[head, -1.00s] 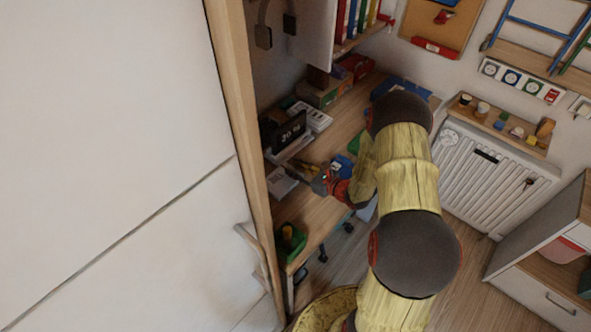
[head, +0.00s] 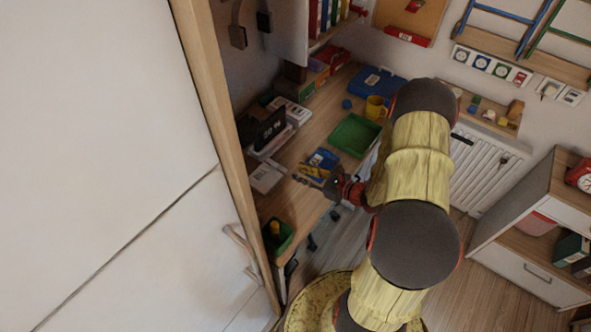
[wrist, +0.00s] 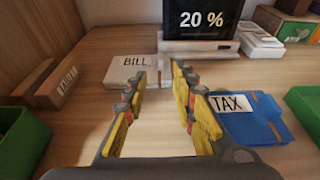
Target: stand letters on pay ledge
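A white letter marked BILL (wrist: 128,70) lies flat on the desk; the head view shows it as a pale slab (head: 267,177) left of my gripper. A blue item labelled TAX (wrist: 258,118) lies right of my fingers, and also shows in the head view (head: 324,158). A dark screen reading "20 %" (wrist: 200,20) stands at the back, with a pale ledge (wrist: 218,47) along its foot. I cannot tell if that is the pay ledge. My gripper (wrist: 158,80) is open and empty over the desk, between BILL and TAX; it also shows in the head view (head: 309,176).
A green bin (head: 278,236) is at the near end.

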